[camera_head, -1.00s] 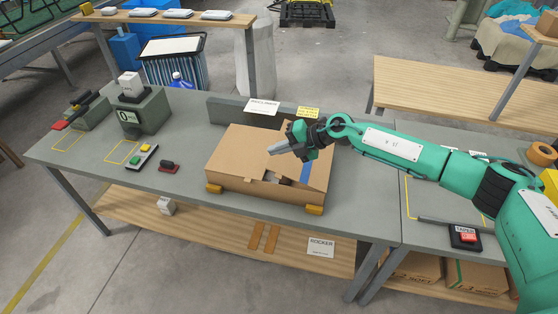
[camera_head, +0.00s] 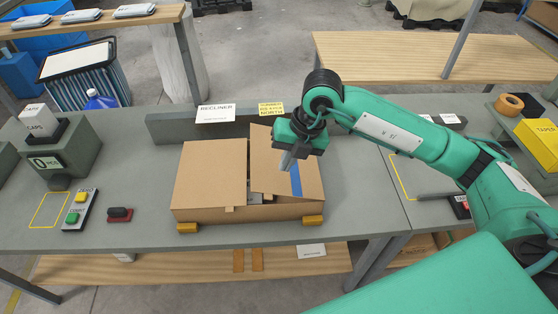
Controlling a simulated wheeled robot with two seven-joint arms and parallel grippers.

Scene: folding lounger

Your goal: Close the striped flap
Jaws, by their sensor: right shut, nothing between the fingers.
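A cardboard box (camera_head: 270,212) sits on the grey table between yellow-brown corner blocks. Its left flap (camera_head: 210,172) lies over the left half. Its right flap, the striped flap (camera_head: 309,174), has a blue stripe and stands slightly raised, with a dark gap along its left and front edges. Something inside shows in the gap, too small to tell. My right gripper (camera_head: 287,160) points down over the striped flap, shut and empty. Whether it touches the flap I cannot tell. My left gripper is not in view.
A low grey wall with RECLINER (camera_head: 216,113) and yellow (camera_head: 271,109) signs stands behind the box. A button box (camera_head: 80,209), a dark red-based object (camera_head: 119,214) and a scale (camera_head: 60,150) are left. Yellow tape boxes (camera_head: 540,142) stand far right.

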